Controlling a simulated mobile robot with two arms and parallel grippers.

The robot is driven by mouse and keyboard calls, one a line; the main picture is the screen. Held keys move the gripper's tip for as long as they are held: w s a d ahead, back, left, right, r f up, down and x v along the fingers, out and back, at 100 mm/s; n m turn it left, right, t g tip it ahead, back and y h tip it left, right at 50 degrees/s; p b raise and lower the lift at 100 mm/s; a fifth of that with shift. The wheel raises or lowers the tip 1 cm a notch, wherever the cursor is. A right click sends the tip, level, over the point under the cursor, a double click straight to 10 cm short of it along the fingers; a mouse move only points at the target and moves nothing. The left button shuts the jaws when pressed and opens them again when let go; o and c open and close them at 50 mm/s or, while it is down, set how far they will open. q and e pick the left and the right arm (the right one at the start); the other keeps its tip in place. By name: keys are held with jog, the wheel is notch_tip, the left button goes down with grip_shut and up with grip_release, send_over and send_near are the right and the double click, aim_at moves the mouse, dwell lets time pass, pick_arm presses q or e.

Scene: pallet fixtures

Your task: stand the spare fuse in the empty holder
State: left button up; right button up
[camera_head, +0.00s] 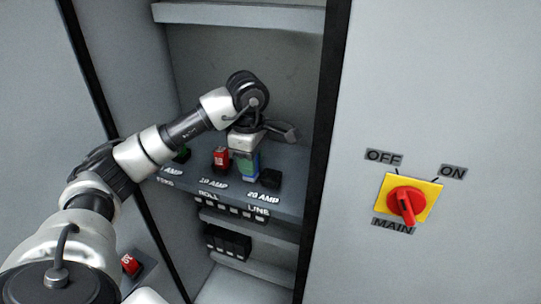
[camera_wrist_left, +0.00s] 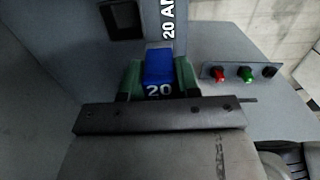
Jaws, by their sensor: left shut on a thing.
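My left gripper (camera_head: 246,165) points down over the shelf and is shut on a blue fuse (camera_head: 253,168). In the left wrist view the blue fuse (camera_wrist_left: 159,68) sits between the two green pads of the left gripper (camera_wrist_left: 158,78) and bears a white "20". A black holder (camera_head: 270,179) stands just right of the fuse, above the "20 AMP" label. In the wrist view this holder (camera_wrist_left: 122,18) shows a dark, empty square opening. The fuse is apart from that opening there. Whether its lower end touches the shelf is hidden. My right gripper is not in view.
A red fuse (camera_head: 221,157) stands left of the gripper, above "10 AMP", and a green fuse (camera_head: 182,154) stands farther left. The cabinet's dark right edge (camera_head: 322,150) is close to the holder. A red-and-yellow main switch (camera_head: 407,200) is on the right panel.

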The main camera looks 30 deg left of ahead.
pick_arm(q)
jog(key=w, duration=0.1)
jog(key=w+d+p, duration=0.1)
jog(key=w, duration=0.1)
jog(key=w+d, duration=0.1)
jog(key=shift+w+d, duration=0.2)
jog(key=shift+w, duration=0.2)
jog(key=shift+f+p, duration=0.35)
jog(key=shift+p, duration=0.15)
notch_tip(320, 180, down, 3)
jog(key=shift+s+a+r+p, duration=0.1)
jog(key=shift+r+p, duration=0.05)
jog(key=shift+p, duration=0.45)
jog(key=o, duration=0.5)
jog(key=shift+f, duration=0.25)
jog(key=o, duration=0.4)
jog(key=shift+r, duration=0.1)
jog(key=shift+o, duration=0.2)
